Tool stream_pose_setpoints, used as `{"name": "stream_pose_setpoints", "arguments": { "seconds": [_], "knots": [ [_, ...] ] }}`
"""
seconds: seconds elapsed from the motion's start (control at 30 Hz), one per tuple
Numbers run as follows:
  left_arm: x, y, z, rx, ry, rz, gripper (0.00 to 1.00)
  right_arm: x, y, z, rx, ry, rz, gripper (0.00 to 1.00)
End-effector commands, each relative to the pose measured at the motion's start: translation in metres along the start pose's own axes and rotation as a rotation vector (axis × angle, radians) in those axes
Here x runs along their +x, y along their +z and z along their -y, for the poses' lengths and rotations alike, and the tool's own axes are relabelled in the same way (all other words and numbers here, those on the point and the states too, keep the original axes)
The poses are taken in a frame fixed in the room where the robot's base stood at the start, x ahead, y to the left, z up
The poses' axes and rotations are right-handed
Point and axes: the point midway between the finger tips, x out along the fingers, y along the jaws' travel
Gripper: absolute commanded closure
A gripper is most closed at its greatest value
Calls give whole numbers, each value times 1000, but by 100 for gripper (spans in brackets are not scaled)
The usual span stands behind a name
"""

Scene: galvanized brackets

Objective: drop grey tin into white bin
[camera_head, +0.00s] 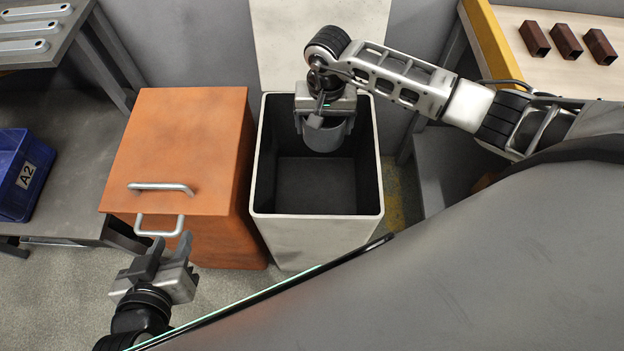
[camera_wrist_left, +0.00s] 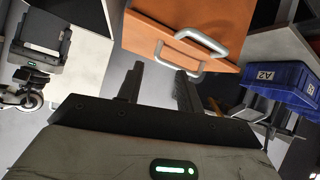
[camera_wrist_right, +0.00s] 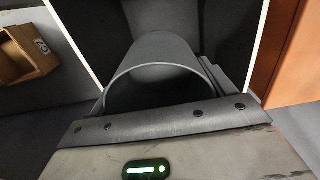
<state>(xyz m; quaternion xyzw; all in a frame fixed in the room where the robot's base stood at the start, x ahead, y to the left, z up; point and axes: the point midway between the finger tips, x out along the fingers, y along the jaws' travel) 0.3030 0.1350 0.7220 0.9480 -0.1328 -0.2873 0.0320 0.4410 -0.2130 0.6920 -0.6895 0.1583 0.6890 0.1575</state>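The grey tin (camera_head: 324,136) is held in my right gripper (camera_head: 325,118), over the back part of the white bin's opening. The white bin (camera_head: 305,241) is open, with a dark interior that looks empty. In the right wrist view the tin (camera_wrist_right: 160,52) sits between the fingers, with the bin's white rim (camera_wrist_right: 75,45) to the side; how high the tin is over the bin is hard to tell. My left gripper (camera_head: 165,255) is empty with its fingers apart, in front of the orange cabinet; its fingers also show in the left wrist view (camera_wrist_left: 158,85).
The orange cabinet (camera_head: 185,135) with metal handles stands directly left of the bin. A blue crate (camera_head: 22,175) marked A2 is at the far left, below a rack with metal brackets (camera_head: 35,30). A table (camera_head: 550,72) at the right holds brown tubes (camera_head: 567,40).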

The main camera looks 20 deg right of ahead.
Motion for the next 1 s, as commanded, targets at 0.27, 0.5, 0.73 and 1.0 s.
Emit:
{"name": "stream_pose_setpoints", "arguments": {
  "seconds": [0.27,0.5,0.73,1.0],
  "knots": [
    [0,0,0,-2,-1,-1,64,0,0,0,0,0,0,0],
    [-1,-1,0,-1,-2,-3,64,-25,-1,0,-2,-2,-5,0],
    [1,-4,0,3,-3,-8,64,-80,-2,0,-2,-2,-8,0],
    [2,-5,1,3,-2,-12,64,-137,-1,0,-2,-1,-5,0]
  ]
}}
